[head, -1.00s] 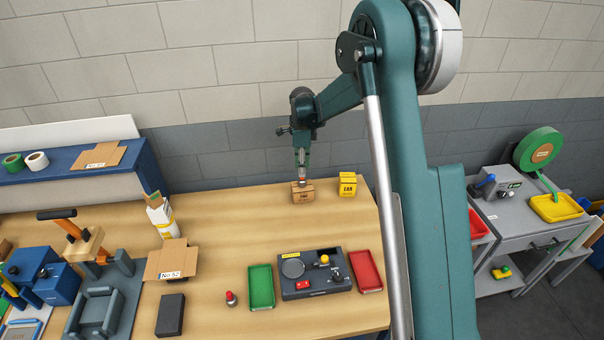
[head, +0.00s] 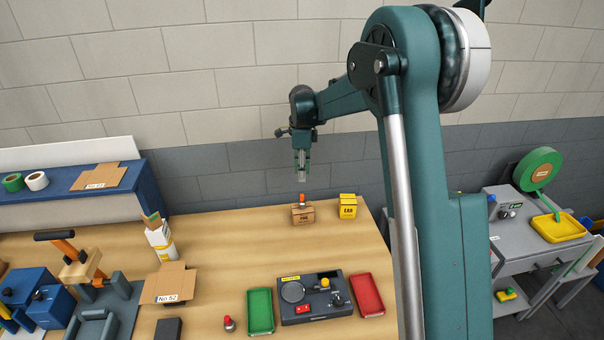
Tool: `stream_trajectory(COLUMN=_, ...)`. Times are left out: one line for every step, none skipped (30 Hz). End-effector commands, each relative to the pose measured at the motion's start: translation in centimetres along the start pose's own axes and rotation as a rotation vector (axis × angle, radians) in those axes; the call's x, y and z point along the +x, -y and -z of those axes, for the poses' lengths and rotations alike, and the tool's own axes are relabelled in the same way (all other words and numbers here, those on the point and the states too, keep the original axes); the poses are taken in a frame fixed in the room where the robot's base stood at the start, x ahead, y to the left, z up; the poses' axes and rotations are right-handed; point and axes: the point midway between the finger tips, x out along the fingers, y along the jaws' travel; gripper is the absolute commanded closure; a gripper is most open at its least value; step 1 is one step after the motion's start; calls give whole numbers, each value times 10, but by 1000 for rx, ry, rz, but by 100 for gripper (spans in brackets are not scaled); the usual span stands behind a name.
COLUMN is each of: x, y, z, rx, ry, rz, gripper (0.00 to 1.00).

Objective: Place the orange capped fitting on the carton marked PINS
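The orange capped fitting (head: 302,198) stands upright on top of the brown carton (head: 303,215) near the back edge of the bench. The carton's dark print is too small to read surely. My gripper (head: 302,178) hangs above the fitting with a visible gap between them. Nothing shows between its fingers, which point down and look parted.
A yellow carton (head: 348,206) stands just right of the brown one. In front are a green tray (head: 261,312), a dark device (head: 314,312) and a red tray (head: 367,295). A red-capped fitting (head: 229,324) stands left of the green tray. Bench around the brown carton's left is clear.

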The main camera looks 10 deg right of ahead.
Motion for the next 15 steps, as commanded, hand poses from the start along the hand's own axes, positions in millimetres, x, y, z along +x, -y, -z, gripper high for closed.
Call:
stream_trajectory(x=0, y=0, z=0, rx=0, ry=0, rz=0, gripper=75)
stream_trajectory(x=0, y=0, z=0, rx=0, ry=0, rz=0, gripper=75)
stream_trajectory(x=0, y=0, z=0, rx=0, ry=0, rz=0, gripper=75)
stream_trajectory(x=0, y=0, z=0, rx=0, ry=0, rz=0, gripper=75)
stream_trajectory(x=0, y=0, z=0, rx=0, ry=0, rz=0, gripper=75)
stream_trajectory(x=0, y=0, z=0, rx=0, ry=0, rz=0, gripper=75)
stream_trajectory(x=0, y=0, z=0, rx=0, ry=0, rz=0, gripper=75)
stream_trajectory(x=0, y=0, z=0, rx=0, ry=0, rz=0, gripper=75)
stream_trajectory(x=0, y=0, z=0, rx=0, ry=0, rz=0, gripper=75)
stream_trajectory(x=0, y=0, z=0, rx=-1, ry=0, rz=0, gripper=75)
stream_trajectory(x=-1, y=-1, z=0, rx=-2, ry=0, rz=1, gripper=75)
stream_trajectory(x=-2, y=-1, z=0, rx=-4, ry=0, rz=2, gripper=75)
stream_trajectory(x=-3, y=-2, z=1, rx=-7, ry=1, rz=3, gripper=75)
stream_trajectory(x=-4, y=-3, z=1, rx=-11, ry=1, rz=4, gripper=75)
stream_trajectory(x=-6, y=-5, z=2, rx=-19, ry=2, rz=6, gripper=75)
